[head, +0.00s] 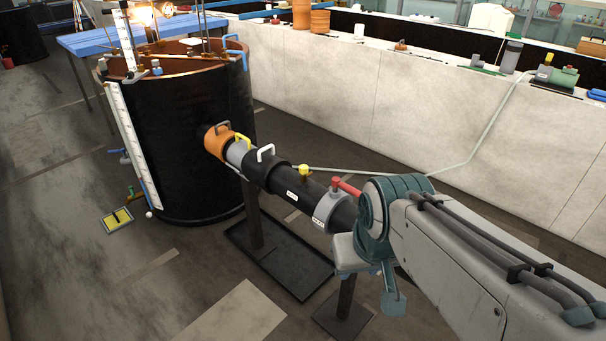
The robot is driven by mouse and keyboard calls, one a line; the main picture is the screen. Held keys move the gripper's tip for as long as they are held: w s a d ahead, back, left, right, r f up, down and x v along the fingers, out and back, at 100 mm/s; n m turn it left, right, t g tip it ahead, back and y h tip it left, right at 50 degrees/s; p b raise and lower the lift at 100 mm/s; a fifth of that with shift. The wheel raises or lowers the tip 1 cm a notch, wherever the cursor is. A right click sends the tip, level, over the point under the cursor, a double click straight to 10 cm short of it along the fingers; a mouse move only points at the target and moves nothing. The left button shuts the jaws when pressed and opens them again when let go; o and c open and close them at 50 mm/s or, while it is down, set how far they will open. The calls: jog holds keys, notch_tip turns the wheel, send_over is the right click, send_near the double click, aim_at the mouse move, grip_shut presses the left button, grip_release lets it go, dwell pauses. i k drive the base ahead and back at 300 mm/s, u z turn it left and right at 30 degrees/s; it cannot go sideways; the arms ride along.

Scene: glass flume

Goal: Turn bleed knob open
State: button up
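A dark horizontal pipe (283,181) runs from the black tank (190,140) toward my arm. A small yellow knob (303,172) stands upright on top of the pipe, and a red handle (346,188) sits on the grey collar (328,208) at its near end. No readable label shows which one is the bleed knob. The teal end of my arm is at the near end of the pipe, just right of the red handle. My gripper (368,255) is largely hidden by the wrist. I cannot make out its fingertips or whether it touches anything.
White (265,153) and yellow (243,139) loop handles stand on the pipe, beside an orange fitting (217,140). A thin hose (480,146) runs to a green pump (563,77) on the pale wall (400,100).

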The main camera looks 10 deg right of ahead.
aim_at(303, 169)
jog(key=u, duration=0.5)
jog(key=i, duration=1.7)
jog(key=z, duration=0.5)
